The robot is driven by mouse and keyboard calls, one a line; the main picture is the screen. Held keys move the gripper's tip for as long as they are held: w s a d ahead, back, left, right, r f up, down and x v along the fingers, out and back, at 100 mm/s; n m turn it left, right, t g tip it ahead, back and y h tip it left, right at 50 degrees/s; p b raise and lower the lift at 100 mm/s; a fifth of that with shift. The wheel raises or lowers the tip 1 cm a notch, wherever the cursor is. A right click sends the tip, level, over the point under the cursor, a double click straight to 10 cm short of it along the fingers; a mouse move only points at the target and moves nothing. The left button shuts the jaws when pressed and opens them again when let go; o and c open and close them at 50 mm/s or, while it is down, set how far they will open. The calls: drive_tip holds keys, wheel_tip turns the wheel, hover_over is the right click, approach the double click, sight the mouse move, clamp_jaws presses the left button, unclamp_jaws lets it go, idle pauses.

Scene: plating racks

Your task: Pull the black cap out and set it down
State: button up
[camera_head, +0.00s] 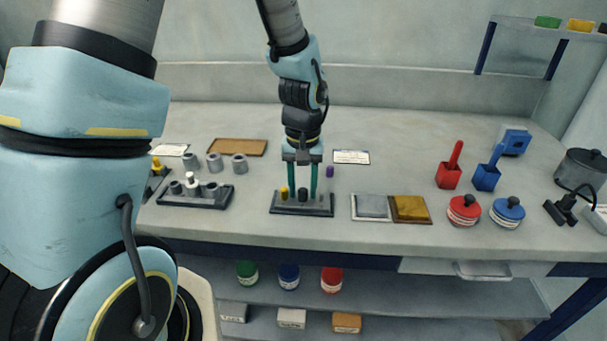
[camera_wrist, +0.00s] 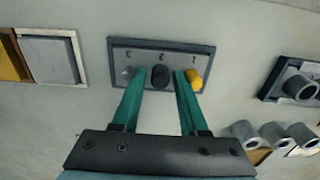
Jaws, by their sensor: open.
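The black cap (camera_head: 303,194) stands in the middle place of a dark rack (camera_head: 290,210) on the bench. It also shows in the wrist view (camera_wrist: 159,77), at the rack's middle mark. My gripper (camera_head: 302,192) points down over the rack, with its two green fingers open. In the wrist view my gripper (camera_wrist: 159,80) has one fingertip on each side of the black cap. I cannot tell whether either finger touches it. A yellow cap (camera_wrist: 193,78) stands at the rack's end, close beside one finger. The other end place (camera_wrist: 127,73) shows only a small grey spot.
A purple piece (camera_head: 329,172) stands just behind the rack's right end. Grey and gold pads (camera_head: 410,208) lie to the right. Another dark rack (camera_head: 195,197) with grey sleeves and a white piece is to the left. Clear bench lies in front of the racks.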

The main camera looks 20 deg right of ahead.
sight(303, 189)
drive_tip(key=shift+f, duration=0.1)
drive_tip(key=shift+c, duration=0.3)
clamp_jaws()
drive_tip(key=shift+c, duration=1.2)
unclamp_jaws()
clamp_jaws()
drive_tip(key=shift+r+p, duration=1.75)
drive_tip(key=shift+r, duration=0.35)
